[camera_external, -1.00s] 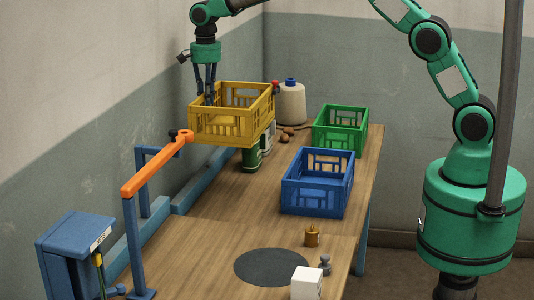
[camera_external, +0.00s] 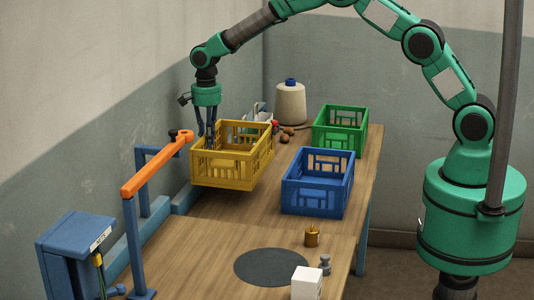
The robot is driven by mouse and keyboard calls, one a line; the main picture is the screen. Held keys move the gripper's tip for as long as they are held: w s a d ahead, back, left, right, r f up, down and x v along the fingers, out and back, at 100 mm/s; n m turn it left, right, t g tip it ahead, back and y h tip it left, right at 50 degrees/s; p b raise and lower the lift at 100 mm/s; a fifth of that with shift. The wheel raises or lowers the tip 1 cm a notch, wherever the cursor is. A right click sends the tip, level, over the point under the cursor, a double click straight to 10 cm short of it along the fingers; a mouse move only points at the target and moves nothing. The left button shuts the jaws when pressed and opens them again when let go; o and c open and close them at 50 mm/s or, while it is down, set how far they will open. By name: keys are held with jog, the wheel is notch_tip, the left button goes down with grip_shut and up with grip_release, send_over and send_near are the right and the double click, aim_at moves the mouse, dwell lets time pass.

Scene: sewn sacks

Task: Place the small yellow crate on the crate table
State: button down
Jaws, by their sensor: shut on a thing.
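The yellow crate (camera_external: 232,168) is at the back left of the wooden table (camera_external: 210,245), left of the blue and green crates. It looks level. My gripper (camera_external: 208,136) points down at the crate's left wall and is shut on it. The fingertips are partly hidden by the crate. I cannot tell for sure whether the crate's base touches the table or hangs just above it.
A blue crate (camera_external: 318,200) and a green crate (camera_external: 340,145) stand to the right. A white cone (camera_external: 291,104) is behind. An orange bar (camera_external: 155,168) stands close on the left. A brass weight (camera_external: 312,237) and white block (camera_external: 306,284) are in front.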

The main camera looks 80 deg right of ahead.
jog(key=shift+f+b, duration=0.4)
jog(key=shift+f, duration=2.8)
jog(key=shift+f, duration=1.9)
jog(key=c, duration=1.7)
grip_release()
notch_tip(320, 180, up, 12)
jog(key=shift+p, duration=0.5)
